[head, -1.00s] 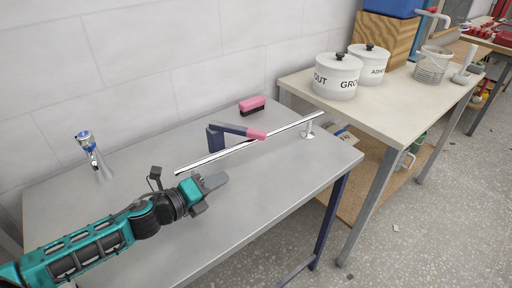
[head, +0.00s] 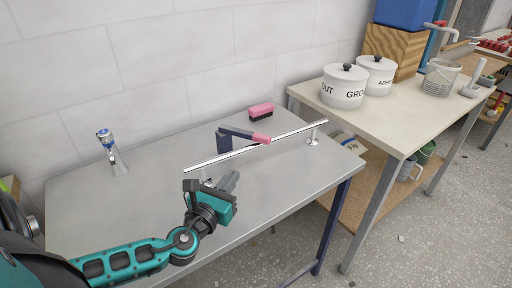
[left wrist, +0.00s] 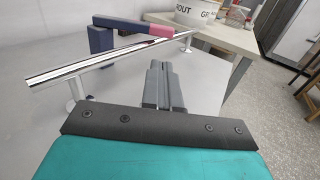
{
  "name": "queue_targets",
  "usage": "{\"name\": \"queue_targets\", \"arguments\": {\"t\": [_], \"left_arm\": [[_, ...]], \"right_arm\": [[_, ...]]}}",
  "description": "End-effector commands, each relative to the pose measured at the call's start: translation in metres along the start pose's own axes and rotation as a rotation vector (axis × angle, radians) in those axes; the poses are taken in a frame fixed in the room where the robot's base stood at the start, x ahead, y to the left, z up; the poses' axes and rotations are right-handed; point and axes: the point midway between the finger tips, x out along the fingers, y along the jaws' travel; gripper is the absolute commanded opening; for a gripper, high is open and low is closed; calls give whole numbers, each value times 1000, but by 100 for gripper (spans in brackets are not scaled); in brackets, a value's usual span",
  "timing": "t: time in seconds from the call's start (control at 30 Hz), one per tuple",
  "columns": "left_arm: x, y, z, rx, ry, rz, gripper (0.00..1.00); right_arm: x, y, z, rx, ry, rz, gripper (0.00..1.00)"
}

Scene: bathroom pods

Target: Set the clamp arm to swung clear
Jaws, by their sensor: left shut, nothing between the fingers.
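The clamp arm (head: 243,133) is a dark blue bar with a pink tip, on a dark blue upright post behind a chrome rail. It lies across the rail, with its pink tip on the near side. It also shows in the left wrist view (left wrist: 130,25), at upper left. The chrome rail (head: 285,137) stands on short posts on the grey table. My left gripper (head: 231,181) is shut and empty, in front of the rail's left part and apart from the clamp arm. In the left wrist view its fingers (left wrist: 162,68) point toward the table's far right. My right gripper is out of view.
A pink brush (head: 261,111) lies behind the rail. White canisters (head: 344,88) stand on the adjoining table at right. The grey table (head: 290,185) is clear in front of the rail.

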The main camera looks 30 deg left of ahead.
Motion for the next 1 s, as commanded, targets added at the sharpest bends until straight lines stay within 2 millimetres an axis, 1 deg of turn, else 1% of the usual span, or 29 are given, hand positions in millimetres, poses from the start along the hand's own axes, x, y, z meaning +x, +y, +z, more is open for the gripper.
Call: {"name": "queue_targets", "arguments": {"t": [0.17,0.27,0.7,0.9,1.0], "left_arm": [[11,0,1,-1,-3,1,0],[24,0,2,-2,-3,0,0],[102,0,1,-3,-2,1,0],[128,0,0,-2,-1,1,0],[135,0,0,-2,0,-1,0]], "right_arm": [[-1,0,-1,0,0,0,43],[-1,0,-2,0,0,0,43],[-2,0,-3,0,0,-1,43],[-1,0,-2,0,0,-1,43],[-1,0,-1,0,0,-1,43]]}}
